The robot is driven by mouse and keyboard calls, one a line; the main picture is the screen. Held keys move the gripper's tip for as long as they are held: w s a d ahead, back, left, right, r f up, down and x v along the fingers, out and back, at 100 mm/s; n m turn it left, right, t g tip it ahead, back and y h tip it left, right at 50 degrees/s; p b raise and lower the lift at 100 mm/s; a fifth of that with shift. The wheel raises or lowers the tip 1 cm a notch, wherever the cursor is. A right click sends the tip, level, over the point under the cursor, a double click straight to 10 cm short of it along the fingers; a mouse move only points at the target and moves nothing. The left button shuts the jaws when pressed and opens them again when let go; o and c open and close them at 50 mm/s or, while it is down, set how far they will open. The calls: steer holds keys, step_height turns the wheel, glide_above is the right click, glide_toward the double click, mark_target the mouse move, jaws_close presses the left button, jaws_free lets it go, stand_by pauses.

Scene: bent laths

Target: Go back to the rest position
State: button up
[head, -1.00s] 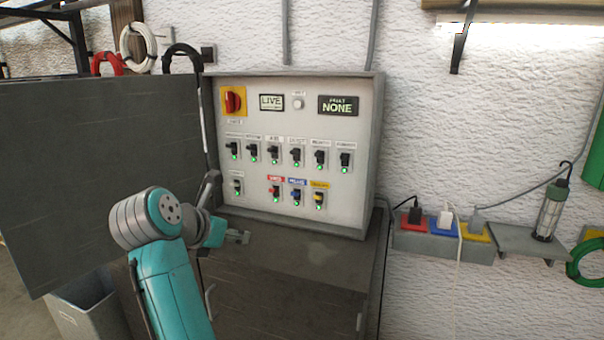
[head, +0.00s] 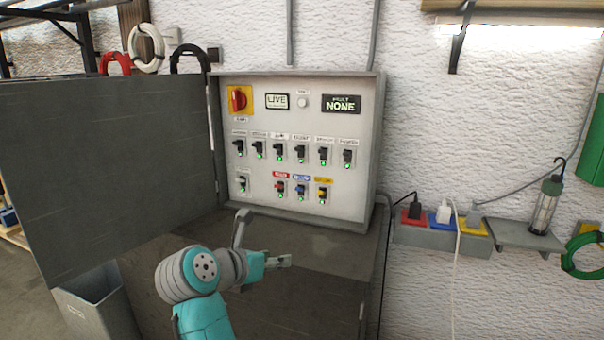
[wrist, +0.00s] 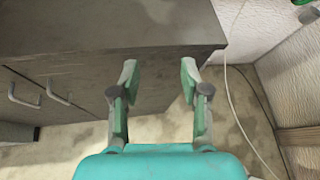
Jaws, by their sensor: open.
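My gripper (head: 284,261) is in front of the control panel (head: 366,148), low over the dark cabinet top, and points to the right in the head view. In the wrist view my gripper (wrist: 158,80) has its two fingers apart with nothing between them. The panel shows a red rotary switch on yellow (head: 239,99), a LIVE sign (head: 277,101) and a FAULT NONE sign (head: 341,104). Rows of black, red, blue and yellow switches have green lights lit. My gripper is apart from the panel.
The panel's grey door (head: 100,175) stands open at the left. A grey bin (head: 100,305) is below it. A socket strip (head: 440,238) with plugs and a lamp (head: 545,208) on a shelf are at the right. The cabinet (wrist: 150,30) has drawer handles at left in the wrist view.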

steer(key=s+d+f+n+t+h, duration=0.1)
steer(key=s+d+f+h, duration=0.2)
steer(key=d, duration=0.4)
steer(key=s+d+f+h, duration=0.2)
steer(key=d+f, duration=0.4)
steer(key=d, duration=0.1)
steer(key=s+d+f+n+t+h, duration=0.2)
steer(key=s+d+f+n+t, duration=0.15)
steer(key=s+d+n, duration=0.45)
steer(key=s+d+f+n+t+h, duration=0.15)
steer(key=s+d+n+t, duration=0.35)
steer(key=s, duration=0.5)
steer(key=s+f+n+g+y, duration=0.1)
steer(key=s+f+n+y, duration=0.2)
steer(key=s+n+y, duration=0.2)
steer(key=s+a+f+n+g+y, duration=0.1)
steer(key=s+n+y, duration=0.4)
steer(key=s+n, duration=0.7)
steer(key=s+a+f+n+g+y, duration=0.1)
steer(key=s+f+n+g+y, duration=0.2)
steer(key=s+n, duration=0.6)
steer(key=s+f+y, duration=0.2)
steer(key=s, duration=0.3)
steer(key=shift+s+f, duration=0.15)
steer(key=shift+s, duration=0.25)
